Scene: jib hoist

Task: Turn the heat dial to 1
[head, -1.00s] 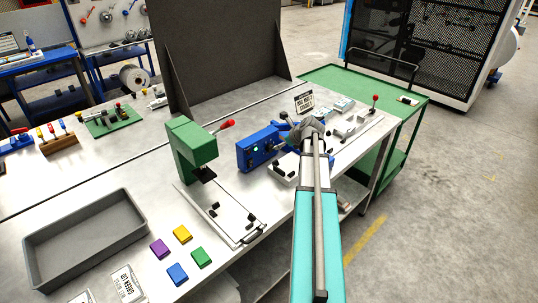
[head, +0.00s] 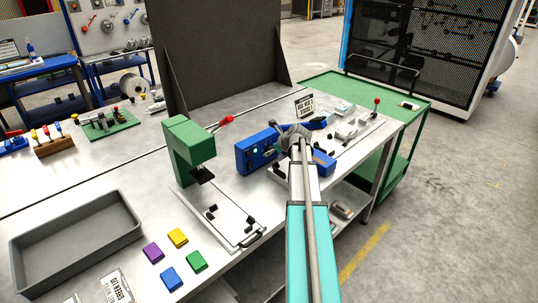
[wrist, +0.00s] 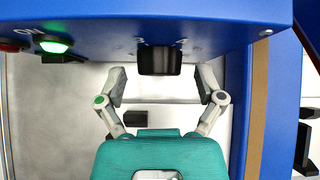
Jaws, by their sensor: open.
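The black heat dial (wrist: 160,60) sticks out from the blue machine's front (wrist: 215,25) at the top of the wrist view. Small white marks show above it, but its setting cannot be read. My gripper (wrist: 166,92) is open, with one finger on each side below the dial. The fingers look apart from the dial, and nothing is between them. A lit green lamp (wrist: 53,45) marked ON sits to the left. In the head view the blue machine (head: 256,153) stands right of the green press, and my arm hides the dial and most of my gripper.
A red button (wrist: 12,46) is left of the lamp. A blue wall with a brown strip (wrist: 258,100) rises at the right. The green press (head: 188,150) stands left of the machine. A grey tray (head: 75,243) and several coloured blocks lie nearer.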

